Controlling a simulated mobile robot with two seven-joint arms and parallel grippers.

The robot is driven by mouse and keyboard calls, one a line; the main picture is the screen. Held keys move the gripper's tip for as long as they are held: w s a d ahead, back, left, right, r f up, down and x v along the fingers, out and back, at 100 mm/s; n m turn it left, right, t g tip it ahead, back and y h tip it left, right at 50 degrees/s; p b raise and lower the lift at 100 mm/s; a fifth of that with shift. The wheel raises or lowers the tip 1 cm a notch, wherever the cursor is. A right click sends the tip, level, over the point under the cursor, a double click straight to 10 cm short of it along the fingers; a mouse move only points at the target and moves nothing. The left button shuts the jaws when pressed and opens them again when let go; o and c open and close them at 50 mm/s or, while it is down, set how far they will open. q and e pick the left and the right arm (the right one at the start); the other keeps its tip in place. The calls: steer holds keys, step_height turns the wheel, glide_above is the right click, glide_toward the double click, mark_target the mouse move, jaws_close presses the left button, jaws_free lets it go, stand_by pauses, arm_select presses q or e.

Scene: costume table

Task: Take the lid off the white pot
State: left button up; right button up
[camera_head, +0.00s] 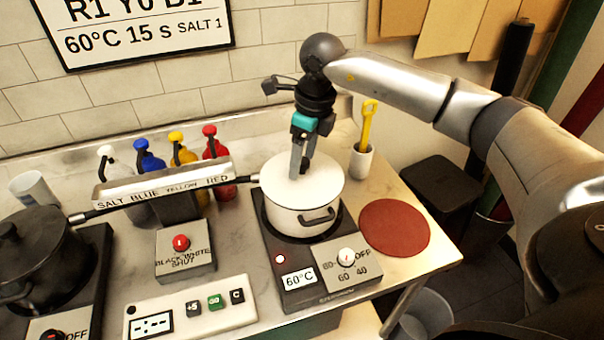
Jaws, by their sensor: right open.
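The white pot (290,216) stands on the right hot plate (325,268), with a dark side handle at its front. Its white lid (325,181) covers the top. My right gripper (299,172) points down over the middle of the lid. Its fingers reach down to about the lid's centre and hide any knob there. The gripper is open; I cannot tell whether its fingers touch the lid. My left gripper is not in view.
A black pot (40,255) stands at the left. Several coloured bottles (215,165) stand behind a labelled bar (165,187). A red round mat (394,228) lies right of the hot plate.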

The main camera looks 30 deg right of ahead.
jaws_close()
stand_by(0.4)
steer(key=shift+r, duration=0.1)
stand_by(0.8)
